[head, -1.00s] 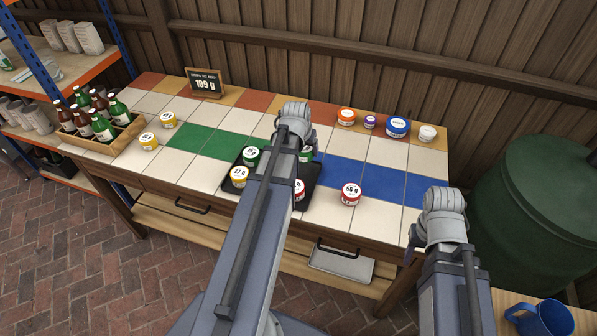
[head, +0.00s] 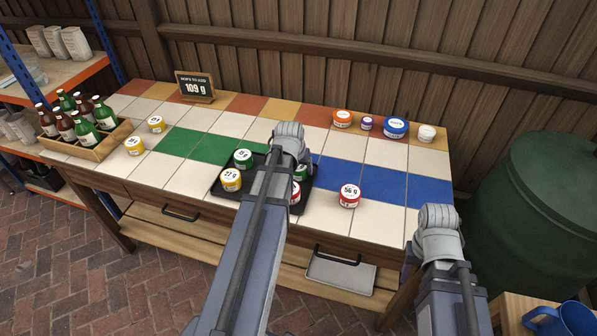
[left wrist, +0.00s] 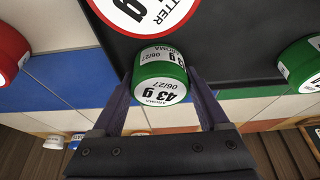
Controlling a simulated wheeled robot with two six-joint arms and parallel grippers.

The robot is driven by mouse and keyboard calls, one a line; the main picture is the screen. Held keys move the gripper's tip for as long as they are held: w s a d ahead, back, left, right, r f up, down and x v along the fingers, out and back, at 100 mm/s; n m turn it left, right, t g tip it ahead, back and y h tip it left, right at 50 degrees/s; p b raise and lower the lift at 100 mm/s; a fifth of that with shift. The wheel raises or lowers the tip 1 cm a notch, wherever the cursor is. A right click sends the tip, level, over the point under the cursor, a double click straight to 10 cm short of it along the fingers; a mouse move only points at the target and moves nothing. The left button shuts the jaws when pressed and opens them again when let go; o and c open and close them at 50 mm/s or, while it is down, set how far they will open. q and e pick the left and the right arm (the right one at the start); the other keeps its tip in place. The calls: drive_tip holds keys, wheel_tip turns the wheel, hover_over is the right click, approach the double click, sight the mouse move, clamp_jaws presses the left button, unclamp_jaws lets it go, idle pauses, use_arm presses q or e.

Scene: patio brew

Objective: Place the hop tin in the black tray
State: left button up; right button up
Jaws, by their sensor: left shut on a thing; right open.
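The black tray (head: 218,190) lies on the tiled table, partly hidden by my left arm. In it stand a green 15 g tin (head: 243,158), a yellow 27 g tin (head: 231,180) and a red tin (head: 295,192) half behind the arm. My left gripper (left wrist: 160,72) is shut on a green 43 g aroma tin (left wrist: 160,85), one finger on each side. This tin shows in the head view (head: 301,172) at the tray's far right part. I cannot tell whether it touches the tray floor. My right gripper (head: 414,257) is open, over the table's right front corner, mostly hidden.
A red 56 g tin (head: 349,196) stands right of the tray. Orange (head: 343,119), purple, blue (head: 396,128) and white tins line the back right. Two yellow tins (head: 134,146) stand near a bottle crate (head: 112,140) at left. A sign (head: 196,87) reads 109 g.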

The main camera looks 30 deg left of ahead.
use_arm(q)
drive_tip(key=shift+f, duration=0.2)
drive_tip(key=o, duration=1.2)
drive_tip(key=shift+r, duration=0.1)
drive_tip(key=shift+o, duration=0.2)
drive_tip(key=p+v, duration=1.1)
drive_tip(key=v, duration=0.1)
drive_tip(key=shift+r, duration=0.15)
